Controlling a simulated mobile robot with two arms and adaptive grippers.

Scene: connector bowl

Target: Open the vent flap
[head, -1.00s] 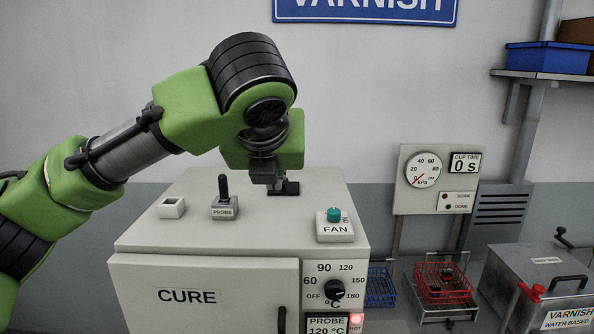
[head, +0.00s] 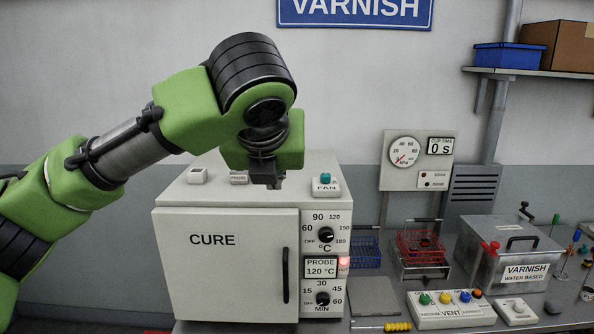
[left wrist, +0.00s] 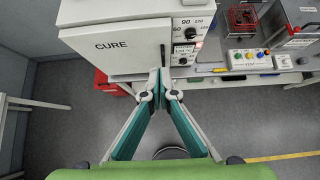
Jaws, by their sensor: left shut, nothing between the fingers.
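The white curing oven (head: 180,260), labelled CURE, stands with its door closed. It also shows at the top of the left wrist view (left wrist: 95,62). I cannot make out a vent flap; my arm and wrist cover part of the oven's top. My left gripper (head: 274,186) appears in front of the oven's upper part, mostly hidden by its wrist. In the left wrist view its teal-lined fingers (left wrist: 160,72) meet at the tips, empty, overlapping the oven's lower front edge. Their gap to the oven is unclear. My right gripper is out of view.
The oven top carries a FAN knob block (head: 326,186), a PROBE block (head: 238,179) and a small white block (head: 197,175). The red HOT lamp (head: 344,262) is lit. A button box (head: 450,308) and a varnish tank (head: 510,250) stand right. Open floor (left wrist: 60,120) lies before the oven.

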